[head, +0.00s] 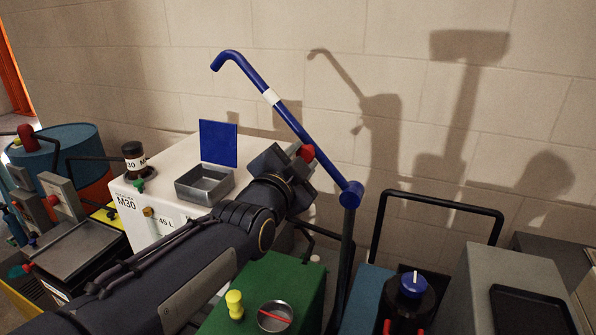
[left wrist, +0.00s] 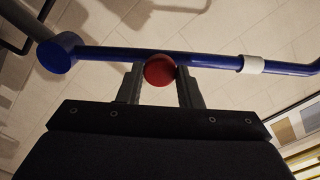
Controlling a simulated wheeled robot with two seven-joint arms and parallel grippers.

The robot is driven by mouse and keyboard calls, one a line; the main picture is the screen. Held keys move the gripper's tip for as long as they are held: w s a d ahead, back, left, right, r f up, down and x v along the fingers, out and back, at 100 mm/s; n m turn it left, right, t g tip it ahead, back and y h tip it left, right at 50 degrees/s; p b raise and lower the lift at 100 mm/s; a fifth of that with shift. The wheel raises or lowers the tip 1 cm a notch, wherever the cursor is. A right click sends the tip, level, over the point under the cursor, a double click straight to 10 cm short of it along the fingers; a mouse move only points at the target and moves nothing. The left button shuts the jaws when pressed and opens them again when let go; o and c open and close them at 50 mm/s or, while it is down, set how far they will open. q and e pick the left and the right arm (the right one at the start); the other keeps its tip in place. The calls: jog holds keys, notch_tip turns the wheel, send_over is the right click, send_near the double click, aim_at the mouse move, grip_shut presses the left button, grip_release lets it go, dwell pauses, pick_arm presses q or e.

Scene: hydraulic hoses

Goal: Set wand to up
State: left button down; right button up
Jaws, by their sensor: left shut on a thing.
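The wand (head: 248,76) is a blue tube with a hooked far end and a white band. It leans up and to the left from a blue round hub (head: 352,194) on a dark post (head: 342,262). A red knob (head: 307,153) sits on the lower part of the wand. My left gripper (head: 302,163) is shut on this knob. In the left wrist view the red knob (left wrist: 159,70) is between the two fingers, with the blue tube (left wrist: 205,60) running behind it. The knob hides part of the tube there. My right gripper is in neither view.
A white box (head: 126,194) with a metal tray (head: 204,184) and a blue panel (head: 218,143) stands behind my left arm. A green box (head: 262,285) is below it. A black rail (head: 440,200) stands right of the post. The wall is close behind the wand.

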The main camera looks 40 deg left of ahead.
pick_arm(q)
jog(key=shift+w+d+r+m, duration=0.1)
jog(key=shift+d+r+m, duration=0.25)
jog(key=shift+r, duration=0.2)
jog(key=c, duration=1)
grip_release()
jog(key=shift+d, duration=0.1)
jog(key=shift+f, duration=0.1)
jog(key=shift+f, duration=0.1)
jog(key=shift+s+d+b, duration=0.15)
jog(key=shift+s+b, duration=0.15)
jog(key=shift+s, duration=0.1)
jog(key=b+v, duration=0.1)
jog(key=v, duration=0.6)
